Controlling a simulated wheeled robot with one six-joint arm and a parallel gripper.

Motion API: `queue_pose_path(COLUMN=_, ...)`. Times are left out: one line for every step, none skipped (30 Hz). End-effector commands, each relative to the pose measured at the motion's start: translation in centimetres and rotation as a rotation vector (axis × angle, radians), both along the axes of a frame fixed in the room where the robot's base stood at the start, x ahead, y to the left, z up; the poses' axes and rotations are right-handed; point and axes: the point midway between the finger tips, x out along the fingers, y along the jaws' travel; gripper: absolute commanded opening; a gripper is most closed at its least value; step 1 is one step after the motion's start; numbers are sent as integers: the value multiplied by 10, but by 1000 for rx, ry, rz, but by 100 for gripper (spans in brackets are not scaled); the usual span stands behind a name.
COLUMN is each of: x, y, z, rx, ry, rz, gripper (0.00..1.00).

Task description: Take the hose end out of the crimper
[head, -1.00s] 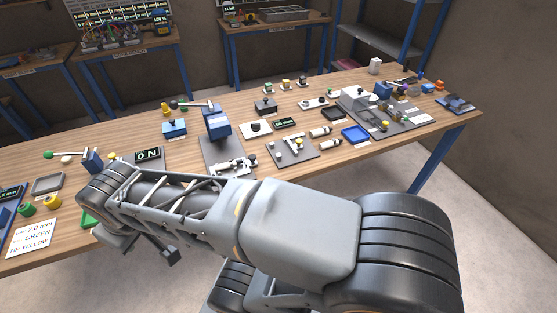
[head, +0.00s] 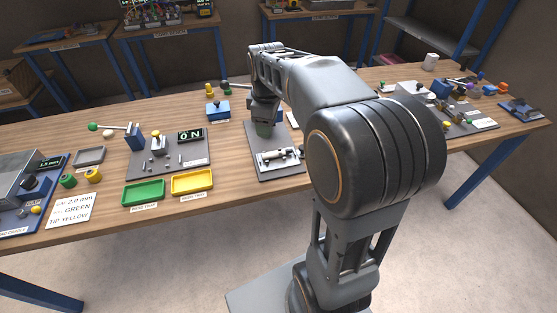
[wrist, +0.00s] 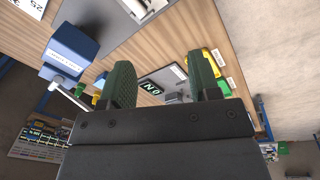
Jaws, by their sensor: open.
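The crimper shows in the wrist view as what looks like a blue block (wrist: 68,50) with a white label. A pale lever (wrist: 68,96) sticks out beside it. In the head view my wrist hides this block, and its grey base plate (head: 258,165) shows below. My gripper (wrist: 162,75) is open, with two dark green fingers apart and nothing between them. In the head view my gripper (head: 264,128) hangs over the back part of the plate. A white and grey fitting (head: 278,155) lies on the plate's front part. I cannot make out the hose end clearly.
Left of the plate stand a green tray (head: 143,194), a yellow tray (head: 192,182) and a board with an ON display (head: 190,135). A small blue box (head: 217,110) stands behind. Bare wood lies between the yellow tray and the plate.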

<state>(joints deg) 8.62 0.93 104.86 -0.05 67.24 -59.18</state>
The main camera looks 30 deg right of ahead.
Motion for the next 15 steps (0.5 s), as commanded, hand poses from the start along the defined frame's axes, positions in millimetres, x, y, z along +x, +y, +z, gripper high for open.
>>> queue_pose_path(x=17, y=-11, z=-18, rx=-5, ry=33, rz=76, gripper=56)
queue_pose_path(x=24, y=-16, z=-23, rx=-7, ry=50, rz=126, gripper=56)
queue_pose_path(x=34, y=-22, z=-30, rx=-9, ry=68, rz=189, gripper=56)
queue_pose_path(x=40, y=-27, z=-35, rx=-9, ry=81, rz=230, gripper=56)
queue_pose_path(x=46, y=-31, z=-39, rx=-9, ry=91, rz=270, gripper=56)
queue_pose_path(x=52, y=-36, z=-45, rx=-7, ry=105, rz=318, gripper=56)
queue_pose_path(x=57, y=-39, z=-49, rx=-7, ry=113, rz=350, gripper=56)
queue_pose_path(x=60, y=-42, z=-53, rx=-5, ry=121, rz=377, gripper=56)
queue_pose_path(x=64, y=-45, z=-57, rx=-3, ry=130, rz=408, gripper=56)
queue_pose_path(x=66, y=-47, z=-60, rx=-2, ry=135, rz=427, gripper=56)
queue_pose_path(x=68, y=-49, z=-64, rx=-1, ry=139, rz=446, gripper=56)
queue_pose_path(x=70, y=-50, z=-69, rx=1, ry=144, rz=462, gripper=56)
queue_pose_path(x=71, y=-51, z=-74, rx=2, ry=147, rz=473, gripper=56)
queue_pose_path(x=72, y=-52, z=-79, rx=3, ry=149, rz=479, gripper=56)
queue_pose_path(x=72, y=-52, z=-86, rx=3, ry=150, rz=485, gripper=56)
